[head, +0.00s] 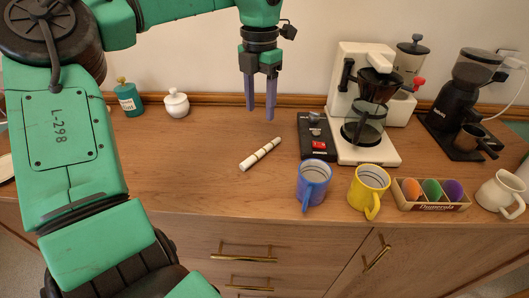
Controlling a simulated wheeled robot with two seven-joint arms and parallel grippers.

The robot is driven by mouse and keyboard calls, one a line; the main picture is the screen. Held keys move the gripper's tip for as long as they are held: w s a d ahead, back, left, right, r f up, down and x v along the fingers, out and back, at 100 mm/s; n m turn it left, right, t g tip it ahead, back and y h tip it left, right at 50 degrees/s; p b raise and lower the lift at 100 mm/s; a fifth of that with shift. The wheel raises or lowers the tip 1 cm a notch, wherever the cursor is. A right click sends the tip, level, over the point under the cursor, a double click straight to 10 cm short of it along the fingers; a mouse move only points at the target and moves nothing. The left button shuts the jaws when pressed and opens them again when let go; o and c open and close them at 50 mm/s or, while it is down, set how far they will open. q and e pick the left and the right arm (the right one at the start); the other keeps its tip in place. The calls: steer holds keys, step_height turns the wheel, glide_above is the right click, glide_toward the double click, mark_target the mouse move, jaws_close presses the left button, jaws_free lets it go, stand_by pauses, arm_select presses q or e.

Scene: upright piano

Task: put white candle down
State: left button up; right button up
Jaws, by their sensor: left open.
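The white candle (260,154) lies on its side on the wooden counter, tilted across the picture, left of the coffee machine. Thin dark bands show along it. My left gripper (260,113) hangs above and behind the candle, fingers pointing down. Its two fingers are apart with nothing between them, and it does not touch the candle. My right gripper is not in the picture.
Right of the candle stand a black scale (316,136), a coffee machine (368,148), a blue mug (312,184), a yellow mug (369,190) and a box of coloured cups (431,205). A white jar (176,103) stands at the back left. The counter (190,165) left of the candle is clear.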

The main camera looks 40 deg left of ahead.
mark_target(260, 151)
arm_select(q)
steer(key=f, duration=0.4)
steer(key=f+p, duration=0.1)
steer(key=f, duration=0.8)
steer(key=shift+w+a+f, duration=0.1)
steer(key=shift+w+a, duration=0.05)
steer(key=shift+a, duration=0.1)
jaws_close()
